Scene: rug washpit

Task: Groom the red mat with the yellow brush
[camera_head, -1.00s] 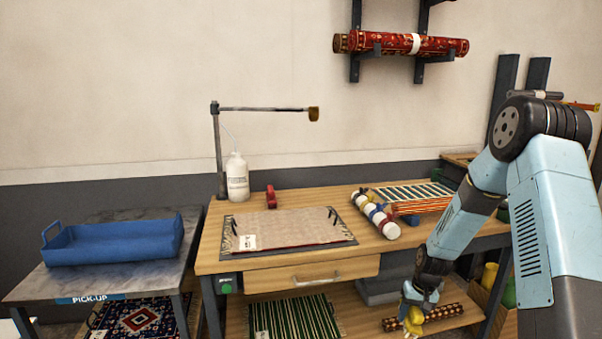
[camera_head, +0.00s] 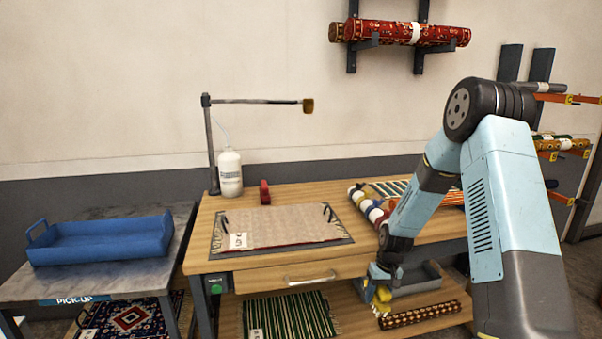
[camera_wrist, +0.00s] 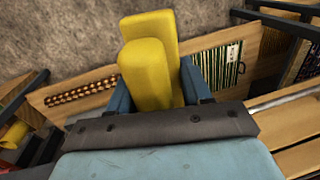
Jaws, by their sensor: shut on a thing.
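A mat with a pale pinkish top and a red edge (camera_head: 285,226) lies flat on a dark board on the worktable, with a white tag at its front left. Black clips or handles stand at its left and right ends. My gripper (camera_head: 372,284) is shut on the yellow brush (camera_head: 384,294), in front of the table's right part and below the tabletop. In the wrist view the yellow brush (camera_wrist: 150,75) sits between the blue fingers and hides what lies behind it.
A white bottle (camera_head: 230,174) and a small red object (camera_head: 264,193) stand behind the mat, under a lamp arm (camera_head: 255,101). Rolls (camera_head: 370,207) lie right of the mat. A grey bin (camera_head: 415,281) and brown patterned roll (camera_head: 420,314) lie below. A blue tray (camera_head: 100,242) is left.

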